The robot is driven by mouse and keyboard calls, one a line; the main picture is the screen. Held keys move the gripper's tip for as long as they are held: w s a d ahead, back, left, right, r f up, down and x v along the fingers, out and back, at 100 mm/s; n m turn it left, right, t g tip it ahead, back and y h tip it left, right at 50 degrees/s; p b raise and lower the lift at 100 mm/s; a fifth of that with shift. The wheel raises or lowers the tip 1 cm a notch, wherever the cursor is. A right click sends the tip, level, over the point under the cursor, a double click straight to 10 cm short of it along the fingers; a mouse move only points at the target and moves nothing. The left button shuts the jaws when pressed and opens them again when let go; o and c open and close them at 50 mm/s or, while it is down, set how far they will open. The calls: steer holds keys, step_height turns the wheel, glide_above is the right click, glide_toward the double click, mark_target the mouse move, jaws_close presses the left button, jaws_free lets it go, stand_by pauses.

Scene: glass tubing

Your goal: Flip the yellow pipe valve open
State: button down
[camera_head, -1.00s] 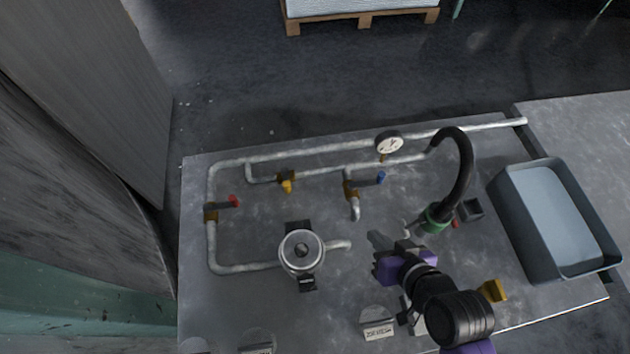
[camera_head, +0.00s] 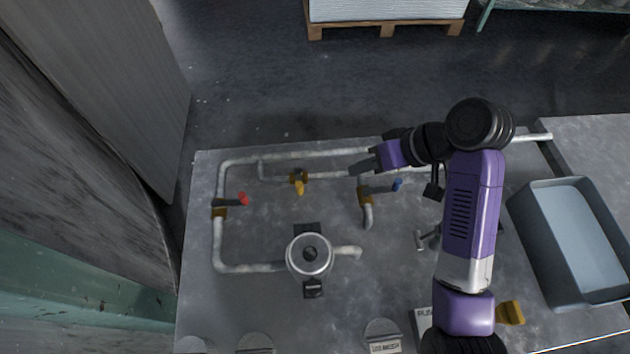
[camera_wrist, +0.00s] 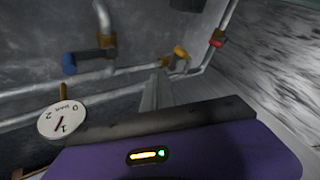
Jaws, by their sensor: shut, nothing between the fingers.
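The yellow valve (camera_head: 299,188) sits on the upper pipe run at the back left of the table, with its yellow handle pointing toward the front. In the wrist view the yellow valve (camera_wrist: 180,52) shows beyond my fingers, a little to the right of them. My gripper (camera_head: 357,168) is shut and empty above the back pipes, to the right of the yellow valve and apart from it. In the wrist view the fingers of my gripper (camera_wrist: 155,90) are together.
The blue valve (camera_head: 397,185) is close below and right of my gripper. The red valve (camera_head: 243,198) is at the left pipe. A gauge (camera_wrist: 62,120) shows in the wrist view. A round metal device (camera_head: 310,255) stands at front centre, and a grey bin (camera_head: 530,235) at right.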

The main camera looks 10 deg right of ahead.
steer(key=b, duration=0.1)
glide_toward(299, 179)
step_height(299, 179, down, 4)
steer(key=shift+s+a+f, duration=0.1)
steer(key=shift+s+a, duration=0.1)
steer(key=shift+a, duration=0.25)
steer(key=shift+s+a+f, duration=0.1)
steer(key=shift+s+a, duration=0.1)
steer(key=shift+a, duration=0.3)
